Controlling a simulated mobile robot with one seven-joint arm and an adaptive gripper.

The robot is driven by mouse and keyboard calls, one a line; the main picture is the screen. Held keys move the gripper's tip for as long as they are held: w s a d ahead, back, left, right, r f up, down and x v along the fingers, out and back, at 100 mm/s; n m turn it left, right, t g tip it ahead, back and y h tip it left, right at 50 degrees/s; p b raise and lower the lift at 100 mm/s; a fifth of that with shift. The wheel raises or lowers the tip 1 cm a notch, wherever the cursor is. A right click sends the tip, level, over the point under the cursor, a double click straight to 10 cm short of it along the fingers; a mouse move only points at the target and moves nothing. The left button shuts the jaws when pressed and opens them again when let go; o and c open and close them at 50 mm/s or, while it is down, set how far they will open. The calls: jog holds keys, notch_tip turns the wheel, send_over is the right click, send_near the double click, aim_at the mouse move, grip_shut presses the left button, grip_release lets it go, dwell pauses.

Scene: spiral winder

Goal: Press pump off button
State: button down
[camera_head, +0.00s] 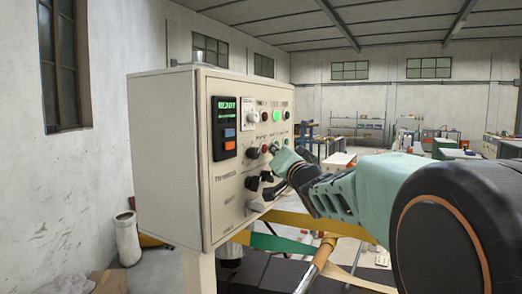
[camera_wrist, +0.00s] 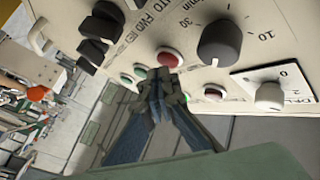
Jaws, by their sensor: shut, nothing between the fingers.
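A beige control panel (camera_head: 235,150) carries buttons, lamps, knobs and a display. In the wrist view a red button (camera_wrist: 170,57) sits just beyond my gripper (camera_wrist: 161,78), whose fingers are shut and empty. The fingertips partly overlap the button's lower edge; I cannot tell whether they touch it. Green buttons (camera_wrist: 140,71) lie to its left. In the head view my gripper (camera_head: 277,152) points at the panel face just right of a red button (camera_head: 264,149). The small labels are too blurred to show which button is pump off.
A large black knob (camera_wrist: 220,42) and a white knob (camera_wrist: 269,96) stick out right of the button in the wrist view. Black switches (camera_wrist: 95,30) stick out at upper left. A lit green lamp (camera_head: 277,116) is higher on the panel. Yellow bars lie below.

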jog(key=shift+w+a, duration=0.2)
jog(key=shift+a, duration=0.1)
dwell(0.4)
jog(key=shift+d, duration=0.15)
jog(key=shift+s+d, duration=0.45)
jog(key=shift+d, duration=0.05)
jog(key=s+d, duration=0.1)
jog(key=d+p, duration=0.1)
jog(key=s+d, duration=0.1)
jog(key=d, duration=0.1)
jog(key=shift+s+p, duration=0.35)
dwell(0.5)
